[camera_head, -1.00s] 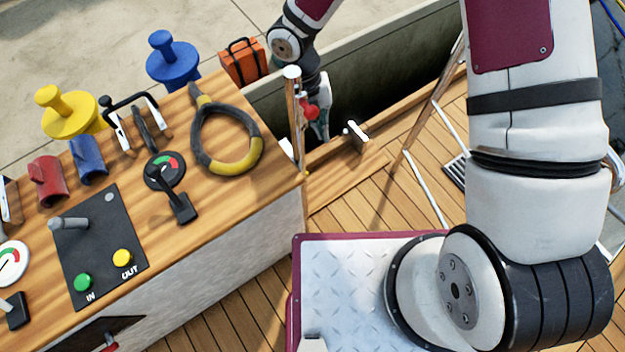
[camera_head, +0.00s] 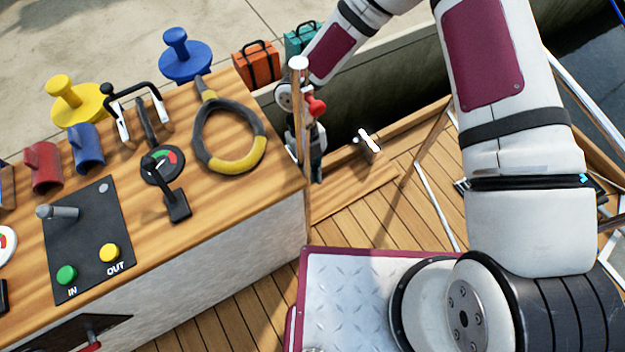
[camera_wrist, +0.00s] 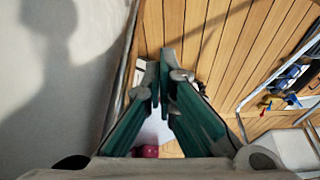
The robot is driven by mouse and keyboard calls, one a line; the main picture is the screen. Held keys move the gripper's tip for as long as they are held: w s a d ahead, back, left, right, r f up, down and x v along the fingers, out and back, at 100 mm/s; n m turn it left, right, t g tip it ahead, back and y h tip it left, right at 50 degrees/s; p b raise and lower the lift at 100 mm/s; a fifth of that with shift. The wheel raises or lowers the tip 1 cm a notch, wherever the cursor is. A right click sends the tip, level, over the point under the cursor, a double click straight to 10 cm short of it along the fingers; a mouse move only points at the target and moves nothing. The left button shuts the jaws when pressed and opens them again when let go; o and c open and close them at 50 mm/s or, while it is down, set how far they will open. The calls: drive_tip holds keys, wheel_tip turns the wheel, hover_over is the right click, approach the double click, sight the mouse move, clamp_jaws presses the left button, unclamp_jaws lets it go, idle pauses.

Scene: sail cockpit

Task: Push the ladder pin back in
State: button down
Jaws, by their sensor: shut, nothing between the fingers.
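A red knob (camera_head: 315,105), which looks like the ladder pin, sits on the right side of an upright post (camera_head: 300,115) with a white cap, by the console's far right corner. How far it stands out cannot be told. My gripper (camera_head: 318,172) points down just behind and below the knob, partly hidden by the post. Its green-sided fingers also show in the wrist view (camera_wrist: 161,75), tips together with nothing between them. A dark red round thing (camera_wrist: 145,151) shows below the fingers there; I cannot tell if it is the knob.
A white fitting (camera_head: 367,142) stands on the wooden ledge. Open deck (camera_head: 370,210) lies below.

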drive_tip(key=b+x, duration=0.4)
drive_tip(key=x, duration=0.7)
drive_tip(key=w+a, duration=0.1)
drive_tip(key=w, duration=0.1)
drive_tip(key=w+a+r+b, duration=0.1)
drive_tip(key=shift+w+a+r, duration=0.1)
drive_tip(key=shift+w+a, duration=0.05)
drive_tip(key=shift+w, duration=0.2)
